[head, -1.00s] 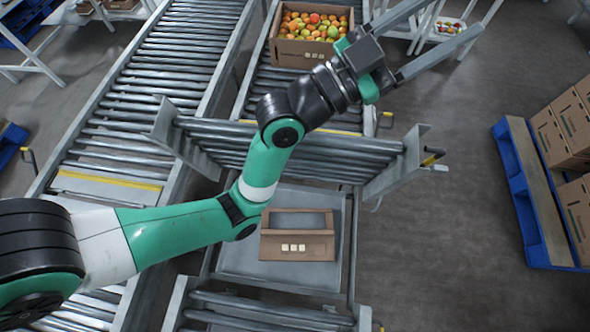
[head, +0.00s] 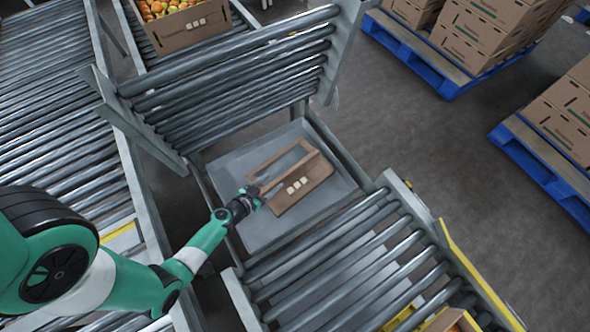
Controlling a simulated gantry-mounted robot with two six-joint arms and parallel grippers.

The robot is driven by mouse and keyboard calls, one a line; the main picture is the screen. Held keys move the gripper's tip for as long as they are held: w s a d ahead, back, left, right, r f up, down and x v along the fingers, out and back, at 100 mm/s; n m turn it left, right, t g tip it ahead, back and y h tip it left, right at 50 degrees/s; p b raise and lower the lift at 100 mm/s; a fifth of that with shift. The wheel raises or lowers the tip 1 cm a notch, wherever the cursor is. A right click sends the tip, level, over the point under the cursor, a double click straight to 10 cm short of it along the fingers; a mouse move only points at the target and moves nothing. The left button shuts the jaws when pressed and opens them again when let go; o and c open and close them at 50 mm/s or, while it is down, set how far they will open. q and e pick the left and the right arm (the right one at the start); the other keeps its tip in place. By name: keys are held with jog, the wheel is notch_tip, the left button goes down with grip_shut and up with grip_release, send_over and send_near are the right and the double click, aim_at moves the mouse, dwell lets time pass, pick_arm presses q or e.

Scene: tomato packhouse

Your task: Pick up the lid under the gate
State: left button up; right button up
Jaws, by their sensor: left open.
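The lid (head: 318,172) is a flat brown cardboard piece with a window-like opening and several pale squares on its near flap. It lies on a grey metal plate (head: 237,161) in the gap between roller sections. The raised roller gate (head: 232,85) stands tilted up just behind it. My left gripper (head: 268,187) is open at the left edge of the lid, with its small fingers pointing toward it. I cannot tell whether the fingers touch the cardboard. My right gripper is not in view.
A near roller section (head: 345,262) lies in front of the plate. A crate of tomatoes (head: 190,27) stands on the conveyor beyond the gate. Blue pallets (head: 432,68) with stacked cartons stand at the right. The grey floor between is clear.

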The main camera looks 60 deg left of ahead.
pick_arm(q)
jog(key=shift+s+d+f+g, duration=0.15)
jog(key=shift+s+f+g, duration=0.05)
jog(key=shift+s+f, duration=0.25)
jog(key=shift+s+d+f+g, duration=0.2)
jog(key=shift+s+f, duration=0.1)
jog(key=shift+f, duration=0.3)
jog(key=shift+w+a, duration=0.15)
jog(key=shift+w, duration=0.15)
jog(key=b, duration=0.2)
send_near(290, 171)
jog(key=shift+w+a+f, duration=0.7)
jog(key=shift+w+f, duration=0.1)
jog(key=shift+f, duration=0.1)
jog(key=shift+w+a, duration=0.1)
jog(key=shift+w, duration=0.15)
jog(key=b+x, duration=0.2)
jog(key=x, duration=0.2)
jog(key=shift+w+f+b, duration=0.1)
jog(key=shift+w+b, duration=0.25)
jog(key=shift+w, duration=0.05)
jog(key=shift+w+a, duration=0.15)
jog(key=shift+w, duration=0.05)
jog(key=shift+s, duration=0.1)
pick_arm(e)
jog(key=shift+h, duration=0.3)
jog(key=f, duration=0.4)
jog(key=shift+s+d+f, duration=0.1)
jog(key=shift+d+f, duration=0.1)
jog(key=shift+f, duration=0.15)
